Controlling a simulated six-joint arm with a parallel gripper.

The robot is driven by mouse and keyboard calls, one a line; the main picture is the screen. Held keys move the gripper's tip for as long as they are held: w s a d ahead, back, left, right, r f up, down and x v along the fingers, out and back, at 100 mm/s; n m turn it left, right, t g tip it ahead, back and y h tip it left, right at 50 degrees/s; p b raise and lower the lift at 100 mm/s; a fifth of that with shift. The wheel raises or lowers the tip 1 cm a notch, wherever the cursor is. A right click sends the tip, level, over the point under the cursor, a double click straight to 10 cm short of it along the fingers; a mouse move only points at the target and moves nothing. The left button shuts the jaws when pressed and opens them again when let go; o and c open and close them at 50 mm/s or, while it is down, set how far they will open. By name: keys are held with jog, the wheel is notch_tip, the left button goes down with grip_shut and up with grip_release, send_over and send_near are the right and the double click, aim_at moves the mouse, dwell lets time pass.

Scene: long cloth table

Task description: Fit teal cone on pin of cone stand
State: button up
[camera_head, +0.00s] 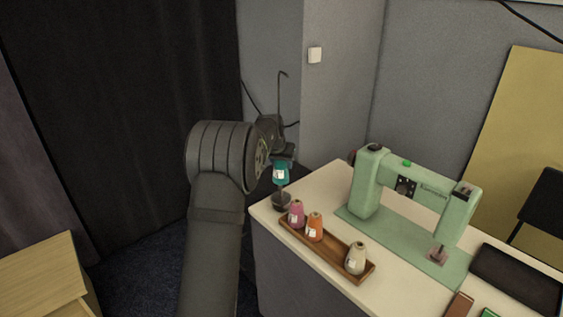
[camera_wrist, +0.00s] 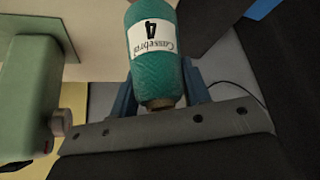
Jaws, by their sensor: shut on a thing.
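The teal cone (camera_head: 281,174) is held upright in my gripper (camera_head: 283,160), above the cone stand (camera_head: 282,201) at the left corner of the table. The stand has a dark round base, and a thin upright part shows between it and the cone. I cannot tell whether the pin's tip is inside the cone. In the wrist view the teal cone (camera_wrist: 158,72), with a white label, sits between the two blue fingers of my gripper (camera_wrist: 158,92). The stand cannot be made out there.
A wooden tray (camera_head: 334,262) with pink (camera_head: 297,215), orange (camera_head: 315,228) and cream (camera_head: 356,259) cones lies just right of the stand. A green sewing machine (camera_head: 430,194) stands behind it. A thin hooked wire (camera_head: 280,95) rises behind my gripper.

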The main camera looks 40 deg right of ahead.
jog(key=shift+f, duration=1.3)
jog(key=shift+f, duration=0.3)
jog(key=shift+f, duration=1.15)
jog(key=shift+f, duration=0.3)
jog(key=shift+f, duration=0.5)
jog(key=shift+f, duration=0.1)
jog(key=o, duration=1.1)
jog(key=shift+o, duration=0.2)
